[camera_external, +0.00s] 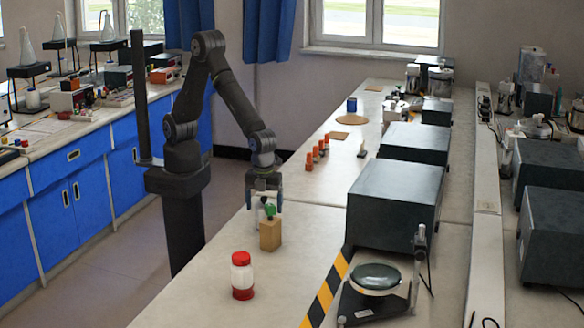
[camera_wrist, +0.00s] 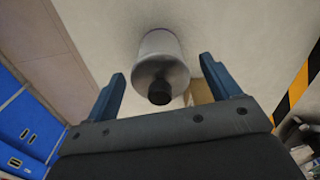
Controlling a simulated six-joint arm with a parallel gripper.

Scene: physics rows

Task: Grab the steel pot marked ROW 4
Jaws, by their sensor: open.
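A grey, steel-looking pot (camera_wrist: 160,52) with a black knob lies between and just beyond my fingers in the wrist view. No ROW 4 mark is legible on it. In the external view it is mostly hidden behind my gripper (camera_external: 260,208) and a wooden block (camera_external: 270,235), with a green thing (camera_external: 269,211) showing just above the block. My gripper (camera_wrist: 165,75) is open, pointing down low over the bench, one blue finger on either side of the pot. I cannot tell whether the fingers touch it. Part of the tan block (camera_wrist: 201,91) shows beside the right finger.
A red-lidded jar (camera_external: 242,277) stands nearer the camera. Several orange bottles (camera_external: 317,154) and a blue can (camera_external: 352,104) stand farther back. A large dark box (camera_external: 395,208) and a magnifier stand (camera_external: 376,280) are on the right. Striped tape (camera_external: 326,292) crosses the bench.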

